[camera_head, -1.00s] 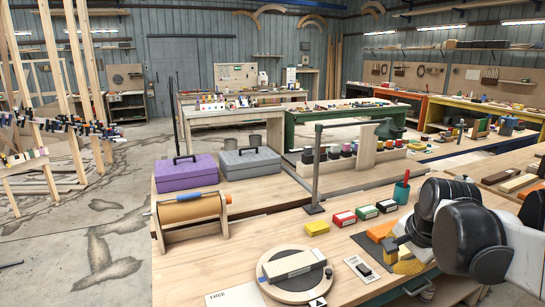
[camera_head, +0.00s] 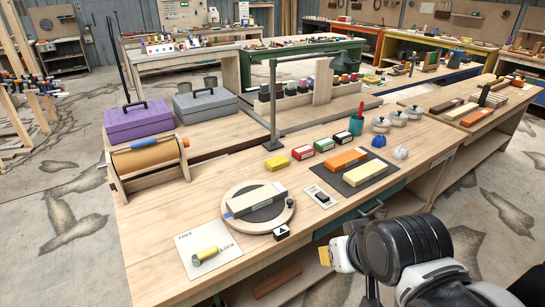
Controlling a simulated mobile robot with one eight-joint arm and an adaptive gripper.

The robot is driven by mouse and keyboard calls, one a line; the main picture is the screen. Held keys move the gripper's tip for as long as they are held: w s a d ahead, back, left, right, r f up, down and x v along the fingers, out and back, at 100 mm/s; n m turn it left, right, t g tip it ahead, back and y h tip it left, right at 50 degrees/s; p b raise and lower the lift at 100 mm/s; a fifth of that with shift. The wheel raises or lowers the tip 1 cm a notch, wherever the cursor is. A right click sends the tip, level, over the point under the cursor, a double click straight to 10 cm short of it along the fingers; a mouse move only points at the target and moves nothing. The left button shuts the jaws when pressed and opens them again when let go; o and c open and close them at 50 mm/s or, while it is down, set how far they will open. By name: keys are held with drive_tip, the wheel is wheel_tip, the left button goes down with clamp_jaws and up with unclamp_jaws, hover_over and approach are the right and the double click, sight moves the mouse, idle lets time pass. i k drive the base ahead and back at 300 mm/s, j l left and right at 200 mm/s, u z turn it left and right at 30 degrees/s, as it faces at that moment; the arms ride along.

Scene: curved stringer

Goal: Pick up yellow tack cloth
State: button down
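A small flat yellow piece (camera_head: 277,162), which looks like the folded tack cloth, lies on the near wooden bench. It is left of a row of small red, green and black boxes and in front of the dark metal post. My gripper (camera_head: 337,254) is at the lower right, in front of the bench's near edge and well apart from the yellow piece. Pale yellow parts show at its tip; whether they are its fingers or something held is unclear, and its opening is hidden by the dark wrist.
A dark mat (camera_head: 343,178) holds an orange and a yellow block. A card marked FREE (camera_head: 187,246) carries a yellow roll. A green cup (camera_head: 356,125) and the post (camera_head: 273,100) stand upright. A drawer handle protrudes at the front.

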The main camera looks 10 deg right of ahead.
sight(274, 164)
drive_tip(key=i+u, duration=0.15)
drive_tip(key=i, duration=0.3)
drive_tip(key=i+l+u, duration=0.1)
drive_tip(key=i, duration=0.35)
drive_tip(key=i+l+u, duration=0.15)
drive_tip(key=i, duration=0.3)
drive_tip(key=l, duration=0.1)
